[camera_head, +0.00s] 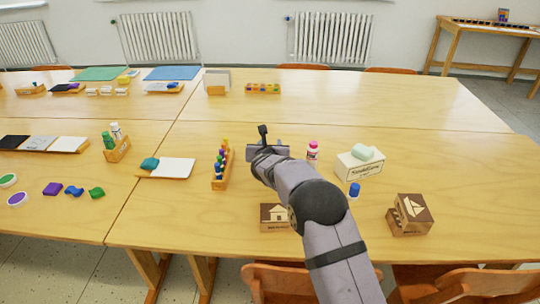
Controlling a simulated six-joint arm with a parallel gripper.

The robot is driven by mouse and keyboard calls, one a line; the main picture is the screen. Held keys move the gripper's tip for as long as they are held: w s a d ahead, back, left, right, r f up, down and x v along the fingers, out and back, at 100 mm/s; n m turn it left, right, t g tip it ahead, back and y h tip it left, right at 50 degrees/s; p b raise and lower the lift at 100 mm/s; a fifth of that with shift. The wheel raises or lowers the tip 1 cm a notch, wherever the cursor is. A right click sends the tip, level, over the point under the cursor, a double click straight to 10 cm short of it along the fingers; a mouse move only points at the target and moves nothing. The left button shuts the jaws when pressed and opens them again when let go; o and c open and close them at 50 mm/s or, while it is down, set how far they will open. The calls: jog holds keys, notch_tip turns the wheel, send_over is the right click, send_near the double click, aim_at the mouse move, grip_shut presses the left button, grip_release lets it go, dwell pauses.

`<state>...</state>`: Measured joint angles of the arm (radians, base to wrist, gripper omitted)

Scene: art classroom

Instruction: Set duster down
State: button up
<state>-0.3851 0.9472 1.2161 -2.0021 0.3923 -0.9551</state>
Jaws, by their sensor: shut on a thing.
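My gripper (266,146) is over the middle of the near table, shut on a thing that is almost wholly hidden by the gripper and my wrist. A small bluish patch (280,142) shows just right of the jaws; I take the held thing to be the duster, but its shape cannot be made out. I cannot tell whether it touches the table. A pale green, sponge-like block (362,152) lies on a white lettered box (360,166) to the right, apart from my gripper.
A wooden rack of small bottles (221,168) stands close left of my gripper. Wooden boxes with a house (272,218) and a boat (410,214) are near the front edge.

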jog(key=shift+f+b, duration=0.3)
jog(key=shift+f, duration=1.55)
jog(key=shift+f+b, duration=0.2)
jog(key=shift+b, duration=0.1)
jog(key=o, duration=1.1)
jog(key=shift+r, duration=0.1)
jog(key=shift+r, duration=0.15)
jog(key=b+v, duration=0.1)
jog(key=v, duration=1.1)
jog(key=shift+b, duration=0.3)
